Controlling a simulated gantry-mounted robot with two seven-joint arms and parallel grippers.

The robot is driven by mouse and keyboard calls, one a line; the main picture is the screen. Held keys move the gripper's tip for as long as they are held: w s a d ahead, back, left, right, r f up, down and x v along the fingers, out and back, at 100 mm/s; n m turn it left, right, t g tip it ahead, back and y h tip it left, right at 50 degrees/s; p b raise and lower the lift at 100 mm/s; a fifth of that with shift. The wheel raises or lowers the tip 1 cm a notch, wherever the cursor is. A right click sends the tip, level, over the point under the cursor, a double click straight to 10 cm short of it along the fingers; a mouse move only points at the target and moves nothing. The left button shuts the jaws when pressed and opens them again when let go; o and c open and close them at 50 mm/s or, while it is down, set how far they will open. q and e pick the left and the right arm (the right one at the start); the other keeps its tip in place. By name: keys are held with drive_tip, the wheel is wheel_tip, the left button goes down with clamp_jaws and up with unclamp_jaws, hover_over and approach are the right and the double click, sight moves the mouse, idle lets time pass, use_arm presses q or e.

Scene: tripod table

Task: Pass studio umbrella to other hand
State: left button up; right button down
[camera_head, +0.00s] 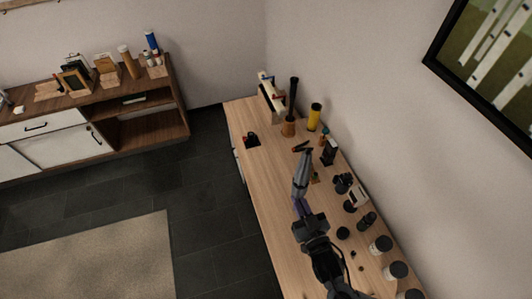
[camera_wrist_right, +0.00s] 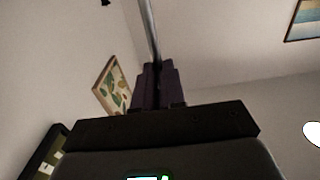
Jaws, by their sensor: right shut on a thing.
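The studio umbrella (camera_head: 302,172) shows in the head view as a narrow grey folded shape over the wooden table. My right gripper (camera_head: 299,204), with purple fingers, is shut on its near end. In the right wrist view a thin silver shaft (camera_wrist_right: 148,30) rises from between the shut fingers of the right gripper (camera_wrist_right: 155,72). Most of the umbrella is out of that view. My left gripper is in neither view.
A wooden cabinet (camera_head: 150,130) stands at the far left.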

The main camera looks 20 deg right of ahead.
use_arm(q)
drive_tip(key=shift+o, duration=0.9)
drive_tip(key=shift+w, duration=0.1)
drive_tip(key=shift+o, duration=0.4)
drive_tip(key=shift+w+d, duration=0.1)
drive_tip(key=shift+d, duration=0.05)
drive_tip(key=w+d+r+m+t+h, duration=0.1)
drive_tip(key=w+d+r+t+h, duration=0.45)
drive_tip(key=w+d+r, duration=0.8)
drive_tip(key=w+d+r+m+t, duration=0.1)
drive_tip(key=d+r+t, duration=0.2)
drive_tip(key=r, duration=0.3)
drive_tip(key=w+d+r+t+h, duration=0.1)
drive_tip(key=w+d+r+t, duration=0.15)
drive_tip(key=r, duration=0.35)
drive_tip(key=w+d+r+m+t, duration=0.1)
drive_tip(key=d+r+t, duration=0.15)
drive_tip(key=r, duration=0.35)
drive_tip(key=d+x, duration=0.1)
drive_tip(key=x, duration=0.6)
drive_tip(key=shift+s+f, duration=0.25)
use_arm(e)
drive_tip(key=w+a+r+n+g+y, duration=0.3)
drive_tip(key=a+r+n+g+y, duration=0.2)
drive_tip(key=a+r+n+y, duration=0.4)
drive_tip(key=shift+w+a+r+g+y, duration=0.25)
drive_tip(key=shift+a+r+y, duration=1.75)
drive_tip(key=shift+a+r, duration=3)
